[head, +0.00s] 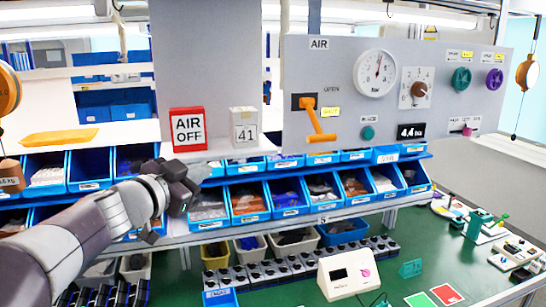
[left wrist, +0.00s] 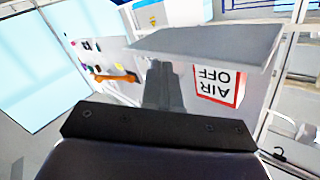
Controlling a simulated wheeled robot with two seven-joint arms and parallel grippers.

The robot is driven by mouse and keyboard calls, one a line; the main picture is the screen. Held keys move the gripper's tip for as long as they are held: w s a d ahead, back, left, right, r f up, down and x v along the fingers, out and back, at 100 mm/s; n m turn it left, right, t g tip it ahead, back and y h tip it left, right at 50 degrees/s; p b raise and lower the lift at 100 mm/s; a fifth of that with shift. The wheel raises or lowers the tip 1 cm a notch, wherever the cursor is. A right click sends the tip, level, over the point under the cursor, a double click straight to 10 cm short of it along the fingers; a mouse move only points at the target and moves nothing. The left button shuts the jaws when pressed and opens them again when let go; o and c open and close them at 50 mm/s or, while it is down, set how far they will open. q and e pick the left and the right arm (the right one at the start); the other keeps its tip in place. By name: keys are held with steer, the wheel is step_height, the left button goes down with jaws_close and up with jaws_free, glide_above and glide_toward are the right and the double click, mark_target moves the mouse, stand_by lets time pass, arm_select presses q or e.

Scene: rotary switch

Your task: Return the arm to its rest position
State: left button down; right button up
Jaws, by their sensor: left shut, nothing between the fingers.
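My left arm (head: 75,232) comes in from the lower left in the head view. Its dark gripper (head: 182,188) is in front of the blue bins, below the red-edged AIR OFF sign (head: 187,130), and touches nothing that I can make out. In the left wrist view the grey fingers (left wrist: 163,90) are together and empty, with the AIR OFF sign (left wrist: 219,83) upside down beside them. The rotary switch, a brown knob (head: 418,89) on a white plate, is on the grey panel, well right of the gripper. My right gripper is not in view.
The grey panel (head: 345,95) carries an orange lever (head: 318,122), a round gauge (head: 375,74) and coloured knobs. Rows of blue bins (head: 250,203) stand below. A white box (head: 347,274) and small fixtures stand on the green bench (head: 440,262).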

arm_select(q)
steer(key=s+a+f+n+g+y+b, duration=0.2)
steer(key=f+n+y, duration=0.1)
steer(key=f, duration=0.7)
steer(key=s+a+f+n+g+y+b, duration=0.1)
steer(key=a+f+n+y+b, duration=0.1)
steer(key=f, duration=0.8)
steer(key=s+a+f+n+g+y+b, duration=0.2)
steer(key=f+n+y, duration=0.1)
steer(key=f, duration=0.7)
steer(key=s+d+f+n+g+b, duration=0.1)
steer(key=s+f+g+b, duration=0.3)
steer(key=s+f+g, duration=0.5)
steer(key=s+f+n, duration=0.1)
steer(key=s+f, duration=0.8)
steer(key=s, duration=0.2)
steer(key=shift+d+f, duration=0.15)
steer(key=shift+d, duration=0.25)
